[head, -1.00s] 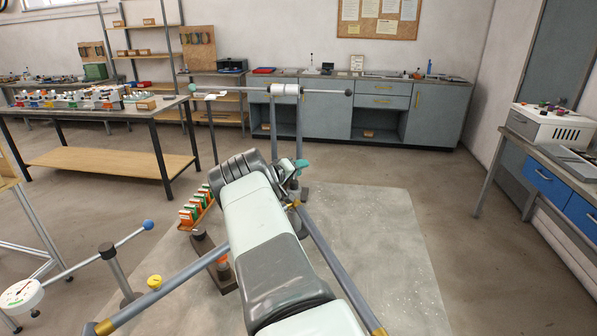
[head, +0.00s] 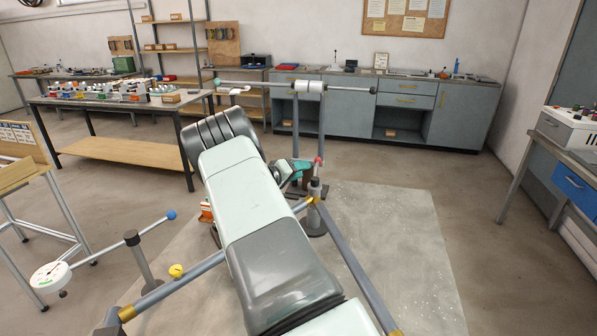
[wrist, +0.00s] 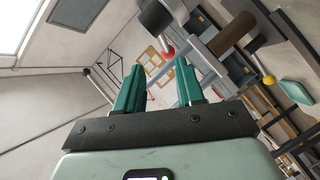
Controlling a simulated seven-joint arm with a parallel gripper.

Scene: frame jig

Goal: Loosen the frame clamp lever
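The frame is made of blue-grey tubes (head: 350,258) with brass collars, on dark posts (head: 315,190). A small red ball (head: 318,161) shows just above the near post, beside my gripper (head: 299,170). I cannot tell for sure which belongs to the clamp lever. My gripper (wrist: 159,72) is open, with nothing between its teal fingers. My arm hides part of the frame.
A dial gauge (head: 50,275) and a rod with a blue ball (head: 171,215) stand at the left. A yellow knob (head: 176,270) sits by the left tube. A crossbar (head: 345,88) spans the far uprights.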

